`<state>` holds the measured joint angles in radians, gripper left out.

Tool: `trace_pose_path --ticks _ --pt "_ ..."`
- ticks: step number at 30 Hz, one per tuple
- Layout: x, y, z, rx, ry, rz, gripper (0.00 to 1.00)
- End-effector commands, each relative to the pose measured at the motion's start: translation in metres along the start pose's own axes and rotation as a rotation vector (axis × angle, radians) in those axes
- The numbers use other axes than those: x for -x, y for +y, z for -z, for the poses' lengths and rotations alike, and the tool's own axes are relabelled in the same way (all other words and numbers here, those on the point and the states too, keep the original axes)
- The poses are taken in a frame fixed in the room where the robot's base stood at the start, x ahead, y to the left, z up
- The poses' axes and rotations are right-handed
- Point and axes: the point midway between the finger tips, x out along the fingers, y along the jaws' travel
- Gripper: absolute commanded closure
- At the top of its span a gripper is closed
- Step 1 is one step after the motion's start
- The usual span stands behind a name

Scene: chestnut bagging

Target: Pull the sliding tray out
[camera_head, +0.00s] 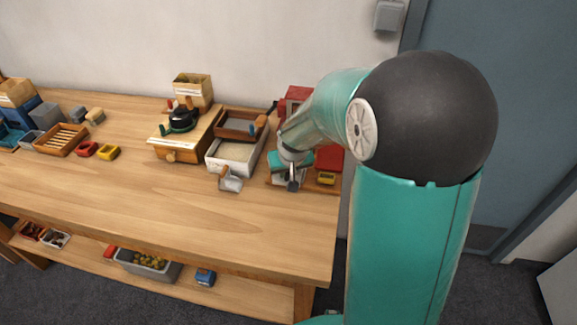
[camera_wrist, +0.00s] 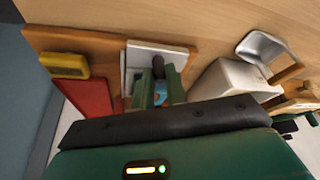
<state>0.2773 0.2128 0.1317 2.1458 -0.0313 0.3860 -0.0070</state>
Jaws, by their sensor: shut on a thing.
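My gripper (camera_head: 292,180) is over the board at the right end of the bench. In the wrist view its green fingers (camera_wrist: 160,86) are shut on a dark upright handle (camera_wrist: 158,66). The handle stands at a pale flat piece that looks like the sliding tray (camera_wrist: 170,52), lying on a wooden baseboard (camera_wrist: 105,43). A small blue part shows between the fingers. My fingers and wrist hide the rest of the tray, so I cannot tell how far out it is.
On the same board are a yellow block (camera_head: 326,179) and a red panel (camera_wrist: 87,96). A white bin (camera_head: 236,153) and a metal scoop (camera_head: 230,182) are to the left. A wooden box with a black-topped device (camera_head: 183,120) stands further left. The bench front (camera_head: 190,215) is clear.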

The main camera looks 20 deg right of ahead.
Motion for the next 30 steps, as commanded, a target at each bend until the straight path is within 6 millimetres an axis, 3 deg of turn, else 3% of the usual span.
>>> trace_pose_path --ticks 5,6,9,20,25,30 --pt "-0.001 -0.003 -0.004 0.002 -0.013 0.003 1.00" --pt "-0.001 -0.003 -0.005 0.003 -0.013 0.003 0.80" --pt "-0.001 -0.003 -0.004 0.002 -0.012 0.003 0.64" --pt "0.005 -0.002 -0.003 0.001 -0.006 0.002 0.64" --pt "0.027 -0.002 -0.002 0.000 -0.003 0.001 0.64" --pt "0.062 -0.002 -0.002 0.001 -0.003 0.001 0.64"
